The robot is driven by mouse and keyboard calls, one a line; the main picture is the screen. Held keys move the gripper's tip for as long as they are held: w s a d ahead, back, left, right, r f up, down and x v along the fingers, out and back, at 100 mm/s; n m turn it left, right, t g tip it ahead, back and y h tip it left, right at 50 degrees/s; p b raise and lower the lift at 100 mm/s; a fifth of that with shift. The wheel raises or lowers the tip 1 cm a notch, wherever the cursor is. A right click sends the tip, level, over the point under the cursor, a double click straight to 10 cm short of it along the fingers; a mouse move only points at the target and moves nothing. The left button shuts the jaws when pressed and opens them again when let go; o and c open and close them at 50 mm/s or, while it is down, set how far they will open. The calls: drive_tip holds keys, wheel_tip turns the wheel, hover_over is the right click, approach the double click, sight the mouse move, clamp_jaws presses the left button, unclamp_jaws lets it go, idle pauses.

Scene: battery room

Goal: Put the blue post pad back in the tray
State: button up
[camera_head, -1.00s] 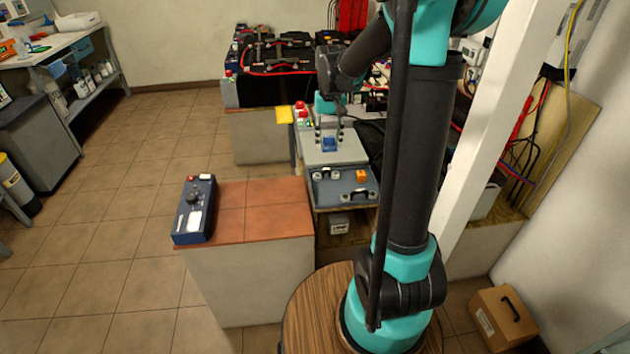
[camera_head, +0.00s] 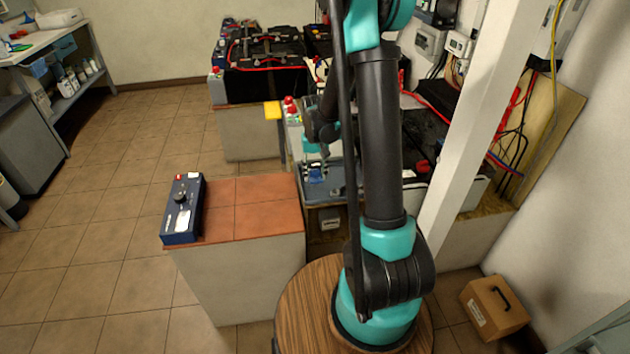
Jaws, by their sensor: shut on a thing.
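My gripper (camera_head: 315,168) is shut on the small blue post pad (camera_head: 316,176), pointing down. It is over the grey-blue tray (camera_head: 320,198), at the tray's left part. Whether the pad touches the tray floor or hangs a little above it, I cannot tell. My arm hides the tray's right part and much of its contents.
A red-tiled bench (camera_head: 255,205) with a blue control box (camera_head: 183,208) stands at left front. Black batteries with red cables (camera_head: 265,52) are behind. A white post (camera_head: 475,130) rises at right.

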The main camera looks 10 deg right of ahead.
sight(315, 176)
drive_tip(key=shift+f, duration=1.85)
drive_tip(key=o, duration=0.8)
drive_tip(key=shift+f, duration=0.1)
drive_tip(key=shift+o, duration=0.2)
wheel_tip(315, 176, up, 12)
drive_tip(key=shift+s+r, duration=0.1)
drive_tip(key=s+d+t, duration=0.2)
drive_tip(key=s, duration=0.9)
drive_tip(key=s+d+t, duration=0.2)
drive_tip(key=s, duration=0.8)
drive_tip(key=shift+s+f, duration=0.35)
drive_tip(key=shift+f, duration=0.1)
